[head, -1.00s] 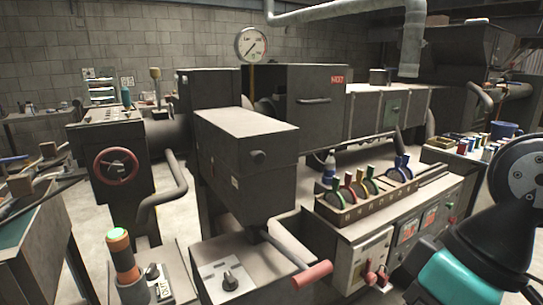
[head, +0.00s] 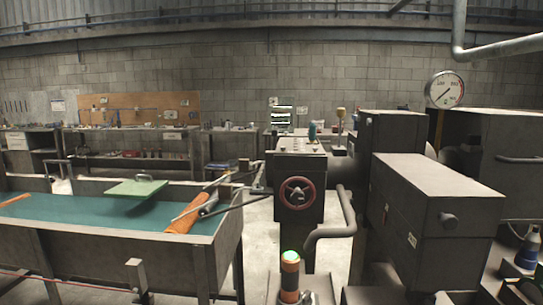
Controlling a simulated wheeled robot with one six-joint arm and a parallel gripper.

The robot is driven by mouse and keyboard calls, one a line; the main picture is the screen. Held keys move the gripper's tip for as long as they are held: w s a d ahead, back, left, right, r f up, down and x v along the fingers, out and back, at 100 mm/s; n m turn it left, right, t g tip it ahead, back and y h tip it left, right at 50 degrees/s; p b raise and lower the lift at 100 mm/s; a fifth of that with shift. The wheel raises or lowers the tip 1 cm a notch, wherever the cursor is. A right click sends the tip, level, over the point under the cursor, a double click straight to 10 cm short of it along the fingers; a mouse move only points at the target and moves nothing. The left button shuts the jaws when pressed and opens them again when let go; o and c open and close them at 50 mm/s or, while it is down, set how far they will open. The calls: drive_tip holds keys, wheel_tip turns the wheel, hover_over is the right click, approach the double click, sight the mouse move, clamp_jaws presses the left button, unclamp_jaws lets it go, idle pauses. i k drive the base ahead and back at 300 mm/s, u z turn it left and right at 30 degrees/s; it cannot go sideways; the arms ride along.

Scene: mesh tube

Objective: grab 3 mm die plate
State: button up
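I cannot make out a 3 mm die plate in the head view. The rack of colored upright pieces seen earlier is outside the picture. Only a dark bottle-like object with a blue and white part (head: 527,250) shows at the right edge, beside the machine. My gripper is not in view, and no part of my arm can be seen.
A dark machine (head: 425,190) with a red handwheel (head: 297,193) and pipe fills the right. A stack light (head: 290,275) stands in front. At left is a trough (head: 120,255) with teal bed, green handled plate (head: 137,187) and orange mesh roll (head: 186,213). Workbenches line the back wall.

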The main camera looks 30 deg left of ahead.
sight(275, 132)
drive_tip(key=u, duration=2.3)
drive_tip(key=i, duration=0.85)
drive_tip(key=z, duration=1.35)
drive_tip(key=k, duration=0.55)
drive_tip(key=u, duration=0.85)
drive_tip(key=i, duration=2)
drive_tip(key=z, duration=0.7)
